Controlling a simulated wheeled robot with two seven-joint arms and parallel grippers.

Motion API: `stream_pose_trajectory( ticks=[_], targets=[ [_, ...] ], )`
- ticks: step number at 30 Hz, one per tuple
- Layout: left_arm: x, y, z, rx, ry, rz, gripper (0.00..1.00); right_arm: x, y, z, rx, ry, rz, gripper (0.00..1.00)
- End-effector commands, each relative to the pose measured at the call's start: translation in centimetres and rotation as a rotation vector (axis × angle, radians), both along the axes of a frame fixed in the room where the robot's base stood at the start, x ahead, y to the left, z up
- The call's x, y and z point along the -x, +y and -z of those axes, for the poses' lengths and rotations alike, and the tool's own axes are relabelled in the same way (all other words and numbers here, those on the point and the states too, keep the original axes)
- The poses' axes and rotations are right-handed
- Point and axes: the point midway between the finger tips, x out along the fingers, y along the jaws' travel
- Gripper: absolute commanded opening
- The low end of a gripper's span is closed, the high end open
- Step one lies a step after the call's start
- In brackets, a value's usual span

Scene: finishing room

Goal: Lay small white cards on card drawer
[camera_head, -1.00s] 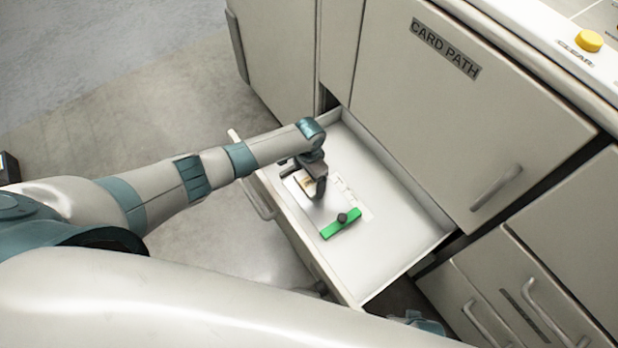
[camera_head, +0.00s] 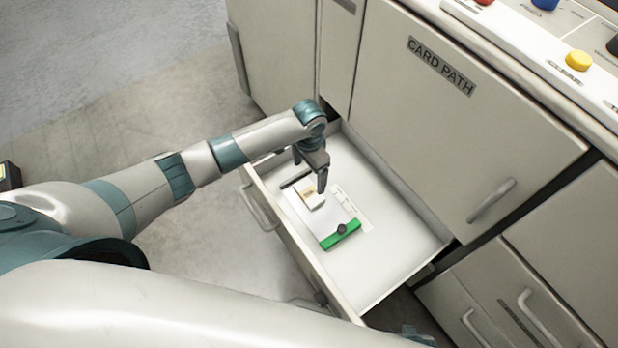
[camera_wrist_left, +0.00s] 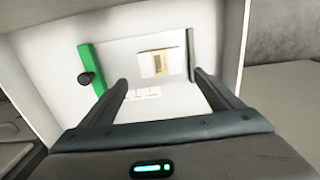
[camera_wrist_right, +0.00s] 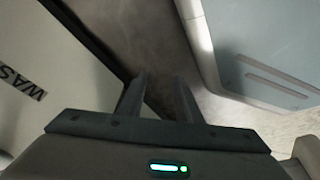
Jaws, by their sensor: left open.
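The card drawer (camera_head: 400,262) is pulled open below the CARD PATH door. A small white card with a tan patch (camera_head: 309,194) lies in it, on a paler sheet between a green bar with a black knob (camera_head: 341,234) and a thin dark bar (camera_head: 296,179). The card also shows in the left wrist view (camera_wrist_left: 158,64), flat and apart from the fingers. My left gripper (camera_head: 318,184) is above the card, open and empty. In the left wrist view its fingers (camera_wrist_left: 160,80) are spread. My right gripper (camera_wrist_right: 160,78) has a gap between its fingers and holds nothing.
The CARD PATH door (camera_head: 470,120) stands behind the drawer. A console with a yellow button (camera_head: 578,60) is above at the right. The right part of the drawer floor is bare. Open floor (camera_head: 90,120) lies to the left.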

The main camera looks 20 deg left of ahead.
Motion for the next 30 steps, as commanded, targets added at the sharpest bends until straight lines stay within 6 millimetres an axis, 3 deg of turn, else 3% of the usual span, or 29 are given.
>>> stream_pose_trajectory(
  ticks=[6, 23, 30],
  targets=[
    [0.0, 0.0, -1.4, 0.0, -0.001, -0.001, 0.85, -0.1, 0.1, 0.0, -0.001, -0.007, -0.001, 0.31],
    [0.0, 0.0, -1.6, 0.001, -0.001, -0.001, 0.85, 0.0, 0.3, -0.2, -0.004, -0.008, -0.003, 0.31],
    [0.0, 0.0, -4.0, 0.001, -0.002, 0.0, 0.85, 1.2, 0.0, -1.0, 0.002, 0.009, -0.004, 0.31]
  ],
)
